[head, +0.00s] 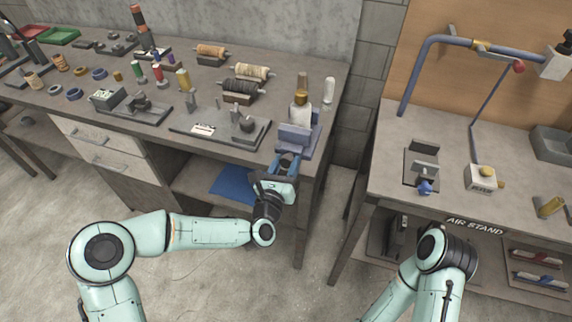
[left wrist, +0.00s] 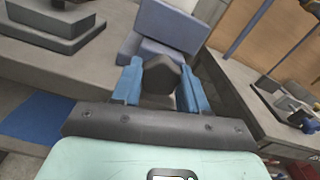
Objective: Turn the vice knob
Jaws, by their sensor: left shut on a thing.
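The vice (head: 296,138) is a blue-grey block at the right front corner of the left workbench. Its jaws also show at the top of the left wrist view (left wrist: 170,28). The vice knob (left wrist: 162,76) is dark and faceted, on the near side of the vice. My left gripper (head: 287,164) reaches it from the front, and its blue fingers are shut on the knob, one on each side. The gripper hides the knob in the head view. Part of my right arm shows at the lower right, but its gripper is not visible.
A clear bottle with an amber top (head: 300,108) stands right behind the vice. The workbench (head: 230,152) holds spools and small tools to the left. A gap separates it from the air stand table (head: 380,150), which carries another small clamp with a blue knob (head: 425,187).

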